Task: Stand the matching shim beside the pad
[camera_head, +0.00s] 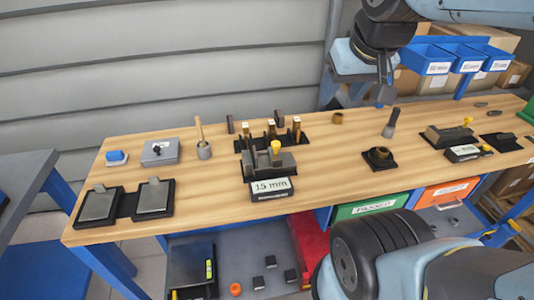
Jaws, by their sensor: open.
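A black rack (309,141) at the back middle of the wooden table holds several upright pieces, some brass-coloured with pale tags, which look like the shims (297,126). In front of it, a dark fixture with a grey block (283,161) and a yellow knob (276,146) stands behind a "15 mm" label (270,187). Two flat grey plates (97,204) (154,196) lie in black holders at the left end. I cannot tell which of these is the pad. My gripper (384,97) is open and empty, pointing down above the table's back edge, right of the rack.
A black ring holder (380,158) and another yellow-knobbed fixture (449,135) stand right. Blue bins (427,59) are behind. Bare wood lies front left of centre.

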